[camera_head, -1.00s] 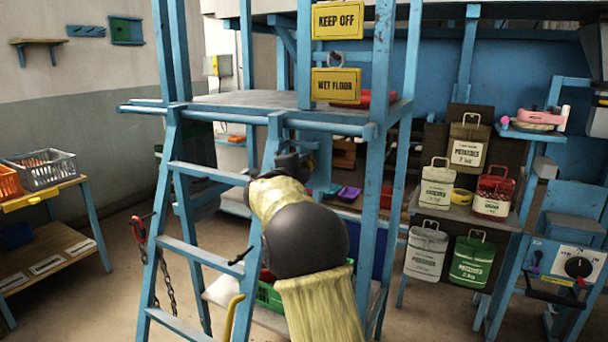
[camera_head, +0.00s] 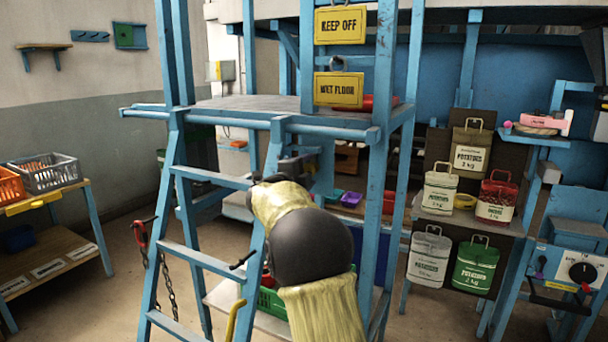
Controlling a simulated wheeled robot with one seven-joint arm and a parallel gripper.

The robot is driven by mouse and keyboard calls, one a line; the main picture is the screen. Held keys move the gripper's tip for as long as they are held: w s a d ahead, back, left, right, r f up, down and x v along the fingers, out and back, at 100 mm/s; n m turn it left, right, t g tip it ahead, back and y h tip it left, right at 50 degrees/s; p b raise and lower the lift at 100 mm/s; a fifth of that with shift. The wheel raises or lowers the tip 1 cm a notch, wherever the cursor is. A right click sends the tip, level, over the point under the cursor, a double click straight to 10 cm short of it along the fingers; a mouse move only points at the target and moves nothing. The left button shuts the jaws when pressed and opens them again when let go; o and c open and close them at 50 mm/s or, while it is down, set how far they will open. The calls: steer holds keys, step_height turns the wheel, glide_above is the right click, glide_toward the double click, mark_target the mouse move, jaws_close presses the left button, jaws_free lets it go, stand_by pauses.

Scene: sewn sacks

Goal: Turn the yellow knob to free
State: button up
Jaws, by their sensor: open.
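I cannot make out a yellow knob for certain. A grey wall box (camera_head: 221,71) at the back left has a yellow part on its left side, too small to tell whether it is a knob. My arm reaches up in the middle, in front of the blue ladder (camera_head: 198,256). Its far end is dark and small, and my gripper's fingers are hidden behind the arm.
The blue ladder and platform frame stand close around my arm. Potato sacks (camera_head: 475,265) fill a shelf at the right. A side table (camera_head: 48,248) with crates is at the left. Bare floor shows between table and ladder. A red-handled chain (camera_head: 141,233) hangs on the ladder.

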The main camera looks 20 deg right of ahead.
steer(key=b+v, duration=0.1)
steer(key=v, duration=1.6)
steer(key=shift+a+b, duration=0.2)
steer(key=shift+b, duration=0.1)
steer(key=shift+s, duration=0.15)
